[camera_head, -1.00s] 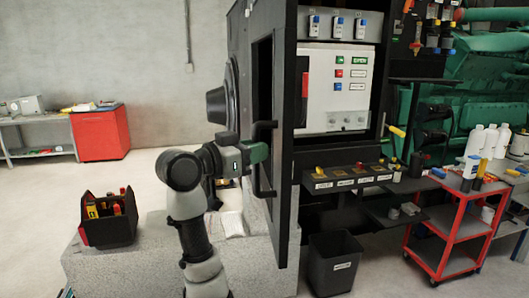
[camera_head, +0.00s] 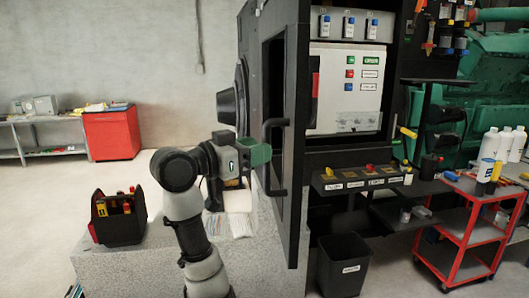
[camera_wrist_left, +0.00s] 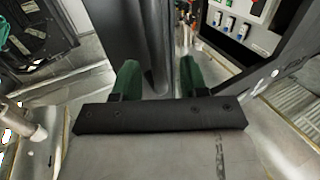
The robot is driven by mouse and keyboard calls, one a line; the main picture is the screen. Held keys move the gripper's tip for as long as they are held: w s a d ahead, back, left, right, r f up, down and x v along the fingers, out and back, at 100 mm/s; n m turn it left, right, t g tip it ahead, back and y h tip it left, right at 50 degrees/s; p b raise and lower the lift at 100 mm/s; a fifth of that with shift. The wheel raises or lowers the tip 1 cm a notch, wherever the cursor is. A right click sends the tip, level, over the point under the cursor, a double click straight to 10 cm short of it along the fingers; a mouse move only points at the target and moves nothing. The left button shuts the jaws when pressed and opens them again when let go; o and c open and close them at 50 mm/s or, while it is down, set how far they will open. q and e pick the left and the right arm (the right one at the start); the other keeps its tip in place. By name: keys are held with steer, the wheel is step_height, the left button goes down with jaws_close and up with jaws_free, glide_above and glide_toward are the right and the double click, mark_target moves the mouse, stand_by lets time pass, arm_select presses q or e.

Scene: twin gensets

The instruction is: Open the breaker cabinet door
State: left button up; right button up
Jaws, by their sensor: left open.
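The black breaker cabinet door (camera_head: 297,160) stands swung open, seen nearly edge-on in the head view, with the cabinet interior showing to its right. Its dark vertical bar handle (camera_head: 278,190) faces left. My left gripper (camera_head: 262,154), with green fingers, is at the handle's mid-height, its tips overlapping the bar's left edge in the picture. In the left wrist view the gripper (camera_wrist_left: 158,82) is open, with a dark upright part beyond and between the fingers. I cannot tell whether it touches the handle. My right gripper is not in view.
A white panel (camera_head: 335,110) with coloured labels is inside the cabinet. A black bin (camera_head: 342,270) stands below, and a red cart (camera_head: 462,235) is at right. A toolbox (camera_head: 118,222) sits on a grey block at left. Open floor lies toward the red cabinet (camera_head: 110,137).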

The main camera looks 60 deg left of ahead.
arm_select(q)
steer(key=s+d+b, duration=0.1)
steer(key=s+b, duration=0.1)
steer(key=s, duration=0.6)
steer(key=shift+w, duration=0.1)
steer(key=shift+f, duration=0.1)
